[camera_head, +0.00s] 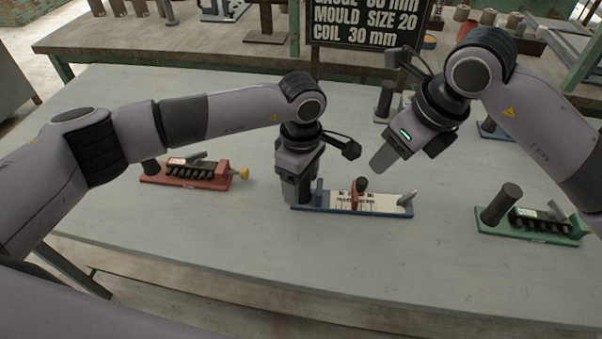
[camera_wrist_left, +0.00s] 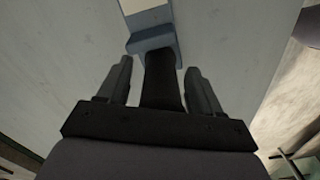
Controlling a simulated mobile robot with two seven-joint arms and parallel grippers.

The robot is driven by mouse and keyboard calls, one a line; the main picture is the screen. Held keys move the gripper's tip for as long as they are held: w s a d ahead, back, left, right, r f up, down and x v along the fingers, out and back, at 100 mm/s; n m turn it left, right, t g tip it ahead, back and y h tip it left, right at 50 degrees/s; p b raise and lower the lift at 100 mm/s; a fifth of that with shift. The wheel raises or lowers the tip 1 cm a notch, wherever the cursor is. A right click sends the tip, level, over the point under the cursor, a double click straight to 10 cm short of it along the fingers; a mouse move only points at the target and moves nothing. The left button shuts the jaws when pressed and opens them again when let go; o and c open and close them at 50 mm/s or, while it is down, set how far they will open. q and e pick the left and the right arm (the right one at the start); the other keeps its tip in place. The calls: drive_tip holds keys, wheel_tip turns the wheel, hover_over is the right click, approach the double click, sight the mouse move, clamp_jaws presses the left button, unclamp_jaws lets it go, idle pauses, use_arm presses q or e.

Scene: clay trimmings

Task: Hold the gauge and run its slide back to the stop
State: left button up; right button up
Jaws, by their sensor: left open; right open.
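The gauge is a blue base (camera_head: 343,207) with a white marked scale face, lying on the grey table. Its red slide (camera_head: 355,195) with a dark knob (camera_head: 361,184) stands near the middle of the scale. My left gripper (camera_head: 297,196) is at the left end. In the left wrist view its open fingers stand either side of a dark post (camera_wrist_left: 162,80), with gaps visible. My right gripper (camera_head: 381,162) is open and empty, above the scale, right of the knob.
A red fixture (camera_head: 185,181) with a yellow knob lies left, and a green fixture (camera_head: 530,226) lies right. A black sign (camera_head: 366,22) stands behind. The table front is clear.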

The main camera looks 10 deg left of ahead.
use_arm(q)
clamp_jaws()
use_arm(e)
drive_tip(key=shift+o, duration=0.7)
drive_tip(key=n+g+y, duration=0.1)
drive_tip(key=n+y, duration=0.4)
drive_tip(key=y, duration=0.1)
approach(364, 180)
drive_tip(key=x, duration=0.8)
drive_tip(key=shift+a+f, duration=0.25)
drive_tip(key=shift+f, duration=0.05)
